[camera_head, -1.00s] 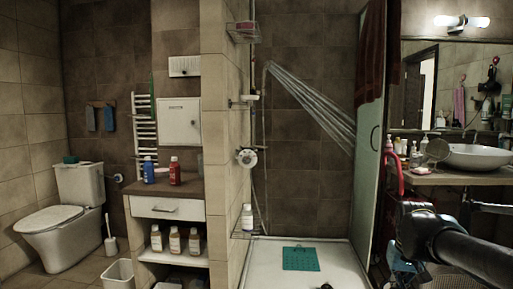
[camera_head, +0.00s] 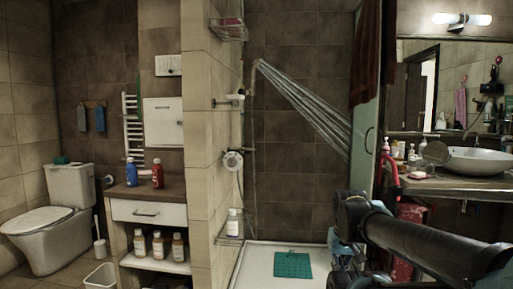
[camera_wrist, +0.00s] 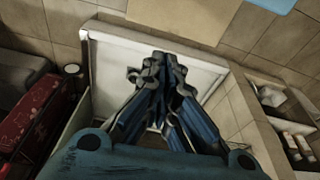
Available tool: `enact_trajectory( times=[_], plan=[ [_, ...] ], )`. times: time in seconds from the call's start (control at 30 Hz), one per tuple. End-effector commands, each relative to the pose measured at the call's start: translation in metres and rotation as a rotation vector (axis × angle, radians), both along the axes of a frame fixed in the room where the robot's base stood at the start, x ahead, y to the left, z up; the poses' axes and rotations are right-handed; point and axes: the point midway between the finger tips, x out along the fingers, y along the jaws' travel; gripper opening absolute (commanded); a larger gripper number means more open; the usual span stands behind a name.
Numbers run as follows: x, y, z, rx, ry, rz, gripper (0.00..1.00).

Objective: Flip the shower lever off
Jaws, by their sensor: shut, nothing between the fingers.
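The shower head (camera_head: 258,65) is high on the left side of the shower stall, and water sprays from it down to the right. A thin riser or hose runs below it. A round whitish fitting (camera_head: 232,161) sits on the partition wall at mid height; I cannot clearly make out a lever on it. My gripper (camera_wrist: 160,62) is shut and empty in the wrist view, above the white shower tray (camera_wrist: 110,55). In the head view my arm reaches in from the lower right, well right of the fitting, and its fingertips are hard to make out.
A teal mat (camera_head: 293,265) lies on the shower tray. The glass panel (camera_head: 366,150) stands at the stall's right side, close to my arm. Wire shelves (camera_head: 230,240) stick out from the partition wall (camera_head: 200,200). A red object (camera_wrist: 30,120) is at left in the wrist view.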

Motion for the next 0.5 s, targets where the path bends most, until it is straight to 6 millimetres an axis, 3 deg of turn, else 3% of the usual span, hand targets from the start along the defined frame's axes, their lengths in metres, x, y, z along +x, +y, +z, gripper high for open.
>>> enact_trajectory(
  times=[0.17, 0.37, 0.5],
  plan=[
    [0.013, 0.007, 0.013, 0.028, 0.007, 0.002, 0.0],
    [0.049, 0.033, 0.059, 0.129, 0.02, 0.013, 0.0],
    [0.084, 0.053, 0.094, 0.215, 0.029, 0.021, 0.0]
  ],
)
